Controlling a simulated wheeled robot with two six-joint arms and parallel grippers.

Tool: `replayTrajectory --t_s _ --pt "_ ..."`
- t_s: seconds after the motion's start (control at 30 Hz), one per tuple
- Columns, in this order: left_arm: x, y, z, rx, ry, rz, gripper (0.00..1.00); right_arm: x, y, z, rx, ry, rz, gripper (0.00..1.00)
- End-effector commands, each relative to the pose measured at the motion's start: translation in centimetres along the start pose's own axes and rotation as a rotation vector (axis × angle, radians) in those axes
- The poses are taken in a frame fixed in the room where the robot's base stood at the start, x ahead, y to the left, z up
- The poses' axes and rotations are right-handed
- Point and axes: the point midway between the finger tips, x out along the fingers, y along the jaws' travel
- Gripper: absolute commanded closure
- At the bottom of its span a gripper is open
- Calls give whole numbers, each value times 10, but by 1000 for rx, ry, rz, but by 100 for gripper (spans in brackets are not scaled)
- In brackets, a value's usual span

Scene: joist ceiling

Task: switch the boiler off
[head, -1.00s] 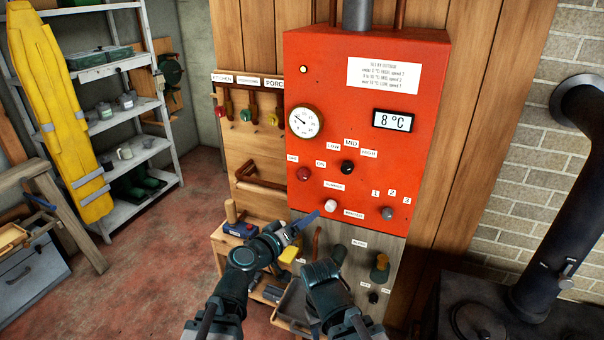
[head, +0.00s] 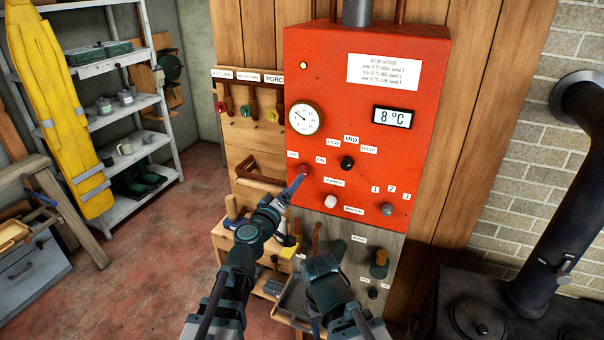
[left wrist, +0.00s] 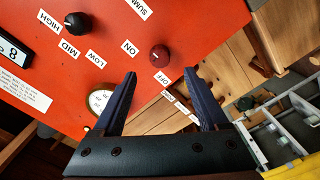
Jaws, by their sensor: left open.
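The red boiler panel (head: 430,70) hangs on the plank wall. Its red knob (head: 304,174) sits between the OFF label (head: 292,155) and the ON label (head: 320,160); which way it points is too small to tell. My left gripper (head: 298,182) is at this knob, partly over it in the head view. In the left wrist view the open fingers (left wrist: 160,76) lie either side of the line to the red knob (left wrist: 159,55), which shows just beyond the tips, not clearly touched. A small lamp (head: 303,66) looks lit. My right arm is folded low; its fingers are not clear.
A black speed knob (head: 347,163), a white knob (head: 331,202) and a grey knob (head: 387,210) are nearby on the panel. A gauge (head: 305,118) is above. A stove (head: 475,320) with a flue stands right. Shelves (head: 130,110) stand left, beyond open floor.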

Motion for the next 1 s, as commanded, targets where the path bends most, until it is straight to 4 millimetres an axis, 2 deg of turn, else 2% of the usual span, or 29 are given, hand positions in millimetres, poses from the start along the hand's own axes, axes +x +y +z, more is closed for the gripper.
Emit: replayTrajectory --t_s 0.03,0.1,0.33,0.5,0.77,1.0 --pt "16 -1 -1 0 -1 0 24 0 0 0 0 0 0 50" --pt "31 0 0 0 -1 1 24 0 0 0 0 0 0 50" --pt "73 0 0 0 0 0 24 0 0 0 0 0 0 50" --pt "86 0 0 0 -1 0 24 0 0 0 0 0 0 50" --pt "85 0 0 0 0 0 24 0 0 0 0 0 0 50" --pt "85 0 0 0 0 0 67 0 0 0 0 0 0 50"
